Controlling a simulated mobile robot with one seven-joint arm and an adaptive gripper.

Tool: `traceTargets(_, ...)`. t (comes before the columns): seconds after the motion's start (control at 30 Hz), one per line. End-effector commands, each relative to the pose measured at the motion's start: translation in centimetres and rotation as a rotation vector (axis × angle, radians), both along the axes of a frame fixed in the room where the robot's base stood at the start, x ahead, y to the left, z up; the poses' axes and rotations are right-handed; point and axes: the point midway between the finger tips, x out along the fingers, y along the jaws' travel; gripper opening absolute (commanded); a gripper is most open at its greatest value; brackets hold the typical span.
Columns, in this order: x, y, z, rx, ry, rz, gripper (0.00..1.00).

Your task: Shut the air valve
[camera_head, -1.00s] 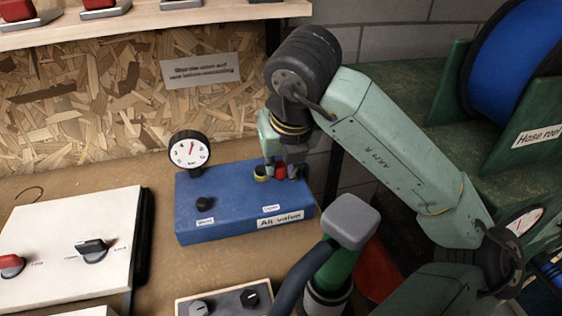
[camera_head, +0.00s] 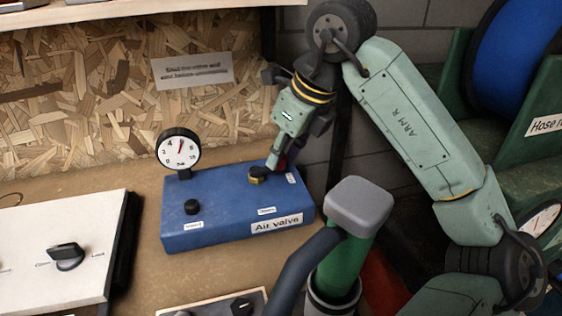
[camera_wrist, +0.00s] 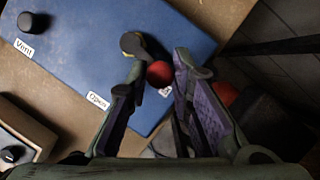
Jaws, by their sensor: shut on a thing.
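The air valve is on a blue box (camera_head: 235,222) labelled "Air valve". Its brass body (camera_head: 258,176) sits on the box top near the back right; it also shows in the wrist view (camera_wrist: 132,43). A round red knob (camera_wrist: 159,74) is at the end of its dark lever. My gripper (camera_head: 276,160) is at the valve, its fingers shut on the red knob, one on each side in the wrist view. In the head view the knob and lever are mostly hidden behind my fingers. An "Open" label (camera_wrist: 98,100) lies on the box top, left of my fingers.
A black vent knob (camera_head: 192,207) is on the box's left, with a gauge (camera_head: 180,152) behind it. A white panel (camera_head: 60,245) with a black switch stands at left. A green post with a grey cap (camera_head: 359,205) rises in front of the box's right side.

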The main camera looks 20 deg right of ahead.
Motion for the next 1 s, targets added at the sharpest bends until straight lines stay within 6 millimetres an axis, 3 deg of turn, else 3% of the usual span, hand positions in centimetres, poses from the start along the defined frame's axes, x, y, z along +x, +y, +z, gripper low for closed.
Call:
traceTargets(0.33,0.77,-0.09,0.01,-0.001,0.000,0.151,0.00)
traceTargets(0.87,0.90,-0.11,0.04,-0.001,-0.001,0.179,0.00)
traceTargets(0.9,0.90,-0.11,0.04,-0.001,-0.001,0.179,0.21)
traceTargets(1.0,0.90,-0.11,0.04,-0.001,-0.001,0.179,0.28)
